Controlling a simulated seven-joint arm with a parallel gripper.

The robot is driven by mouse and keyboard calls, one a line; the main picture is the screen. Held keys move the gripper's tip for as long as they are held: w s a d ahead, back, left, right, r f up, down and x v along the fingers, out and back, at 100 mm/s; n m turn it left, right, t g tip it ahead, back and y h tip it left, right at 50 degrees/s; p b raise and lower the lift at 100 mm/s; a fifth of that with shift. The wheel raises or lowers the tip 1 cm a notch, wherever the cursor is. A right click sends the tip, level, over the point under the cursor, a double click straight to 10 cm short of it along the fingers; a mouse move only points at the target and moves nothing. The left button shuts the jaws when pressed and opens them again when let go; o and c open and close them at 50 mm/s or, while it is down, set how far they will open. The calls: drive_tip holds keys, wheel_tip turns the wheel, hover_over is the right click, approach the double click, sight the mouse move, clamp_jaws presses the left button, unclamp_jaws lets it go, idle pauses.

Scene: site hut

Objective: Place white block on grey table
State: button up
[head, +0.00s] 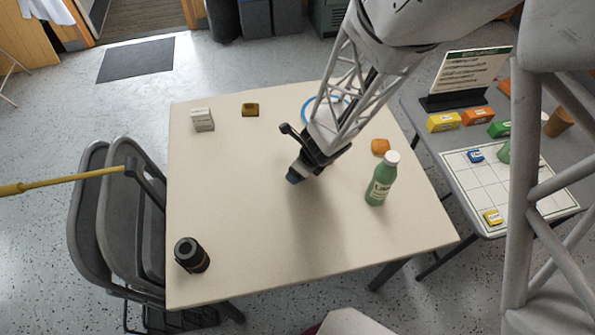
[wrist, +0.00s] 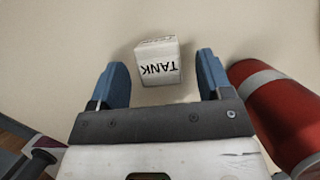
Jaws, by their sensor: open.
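A white block (head: 203,119) with lettering stands near the far left corner of the beige table (head: 240,240). In the wrist view a white block (wrist: 158,62) with upside-down dark letters, TANK, shows between my blue fingertips, apart from both; I cannot tell whether it is the same one. My gripper (head: 293,178) is open and empty, pointing down over the middle of the beige table; its fingers also show in the wrist view (wrist: 162,75). The grey table (head: 418,112) is at the right, partly hidden by my own structure.
A green bottle (head: 381,180), orange item (head: 380,147), mustard-coloured item (head: 250,109) and black cylinder (head: 191,255) are on the beige table. The grey table holds a sign (head: 470,75), a grid board (head: 520,205) and coloured blocks. A red cylinder (wrist: 280,110) is close at right in the wrist view.

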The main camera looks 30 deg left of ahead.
drive_tip(key=shift+x, duration=1.3)
drive_tip(key=c, duration=1.1)
drive_tip(key=shift+r, duration=0.1)
drive_tip(key=shift+r, duration=1.6)
drive_tip(key=shift+s+d+r, duration=0.1)
drive_tip(key=shift+d, duration=0.05)
drive_tip(key=shift+s+d+r, duration=0.25)
drive_tip(key=shift+s+d, duration=1.45)
drive_tip(key=shift+d, duration=0.3)
drive_tip(key=shift+s+d+r, duration=0.2)
drive_tip(key=shift+s+d, duration=1.45)
drive_tip(key=shift+d, duration=0.3)
drive_tip(key=shift+s+d+r, duration=0.25)
drive_tip(key=shift+s+d, duration=1.45)
drive_tip(key=shift+d, duration=0.3)
